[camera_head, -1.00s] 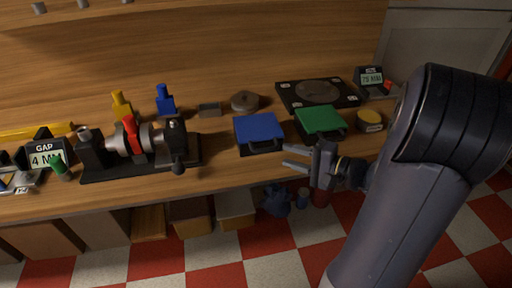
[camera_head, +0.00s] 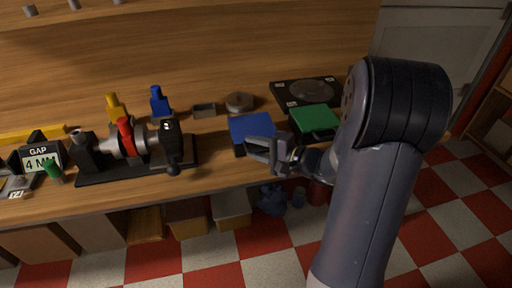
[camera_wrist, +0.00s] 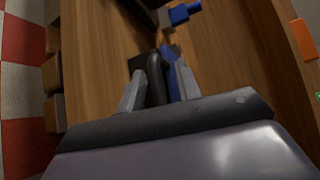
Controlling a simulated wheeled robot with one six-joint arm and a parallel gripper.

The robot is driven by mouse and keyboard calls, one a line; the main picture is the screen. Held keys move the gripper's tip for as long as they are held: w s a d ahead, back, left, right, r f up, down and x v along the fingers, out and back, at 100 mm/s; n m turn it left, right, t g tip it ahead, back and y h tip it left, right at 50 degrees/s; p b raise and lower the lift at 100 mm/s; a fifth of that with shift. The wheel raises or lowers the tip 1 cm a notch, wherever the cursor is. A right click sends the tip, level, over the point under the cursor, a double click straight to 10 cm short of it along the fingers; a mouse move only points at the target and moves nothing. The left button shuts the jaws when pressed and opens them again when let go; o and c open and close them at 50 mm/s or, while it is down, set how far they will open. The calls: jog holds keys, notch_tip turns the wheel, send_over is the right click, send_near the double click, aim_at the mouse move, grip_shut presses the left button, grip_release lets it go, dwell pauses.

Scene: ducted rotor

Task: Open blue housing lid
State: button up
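The blue housing lid (camera_head: 250,125) lies flat and closed on its dark housing near the table's front edge. In the head view my gripper (camera_head: 254,149) is at the lid's front edge and hides the front handle. In the wrist view my two fingers stand apart, one on each side of a black handle (camera_wrist: 157,82). A strip of the blue lid (camera_wrist: 171,72) shows beside the right finger. My gripper looks open around the handle; I cannot tell whether the fingers touch it.
A green-lidded housing (camera_head: 314,117) stands close on the right, partly behind my arm. A rotor rig (camera_head: 128,145) on a black base is on the left. A small grey tray (camera_head: 204,110) and a round disc (camera_head: 239,102) lie behind the blue lid.

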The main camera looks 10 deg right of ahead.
jog(key=shift+c, duration=0.5)
jog(key=c, duration=0.6)
jog(key=shift+s+f, duration=0.1)
jog(key=shift+f, duration=0.05)
grip_shut()
jog(key=shift+r+p, duration=0.35)
jog(key=shift+p, duration=0.25)
